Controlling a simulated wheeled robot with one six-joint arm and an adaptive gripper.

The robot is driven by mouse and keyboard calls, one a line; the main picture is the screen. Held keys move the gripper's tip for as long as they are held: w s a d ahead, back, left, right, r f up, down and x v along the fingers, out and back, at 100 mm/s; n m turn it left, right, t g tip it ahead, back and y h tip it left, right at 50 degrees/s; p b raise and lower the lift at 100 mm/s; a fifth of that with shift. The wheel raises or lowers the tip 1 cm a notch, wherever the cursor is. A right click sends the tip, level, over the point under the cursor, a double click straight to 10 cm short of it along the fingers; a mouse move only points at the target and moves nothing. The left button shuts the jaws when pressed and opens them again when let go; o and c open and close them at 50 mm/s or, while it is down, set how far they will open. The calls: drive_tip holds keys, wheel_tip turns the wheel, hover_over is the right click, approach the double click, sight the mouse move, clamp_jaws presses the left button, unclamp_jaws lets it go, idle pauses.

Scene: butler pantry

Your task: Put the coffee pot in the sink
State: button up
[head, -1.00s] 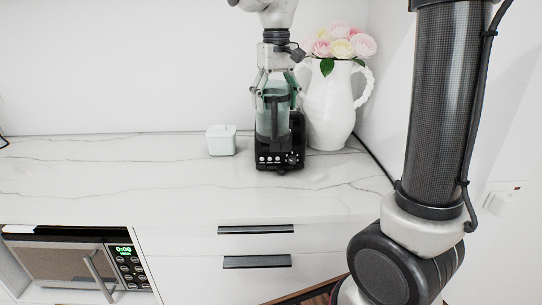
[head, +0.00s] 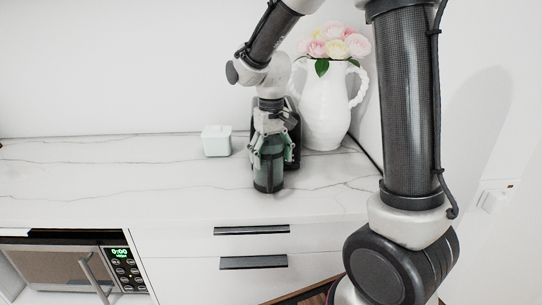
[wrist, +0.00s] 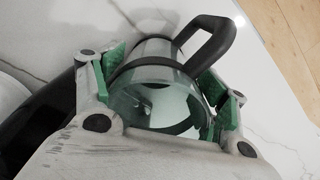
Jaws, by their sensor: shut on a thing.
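The coffee pot (head: 268,176) is a greenish glass vessel with dark bands, in front of the black coffee maker (head: 293,148). My gripper (head: 268,150) holds it from above, low over or on the counter; I cannot tell whether its base touches. In the wrist view the green-padded fingers of my gripper (wrist: 165,95) are closed on both sides of the glass pot (wrist: 150,100). Its black handle (wrist: 212,42) points to the upper right. My gripper and the pot hide much of the coffee maker. No sink shows in either view.
A white jug (head: 327,110) with pink and white flowers stands behind the pot to the right. A small pale lidded box (head: 216,141) is at its left. The marble counter (head: 100,180) is clear to the left. A microwave (head: 75,265) and drawers (head: 252,262) lie below the counter's front edge.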

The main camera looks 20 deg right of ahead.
drive_tip(key=shift+f, duration=0.1)
drive_tip(key=o, duration=1.5)
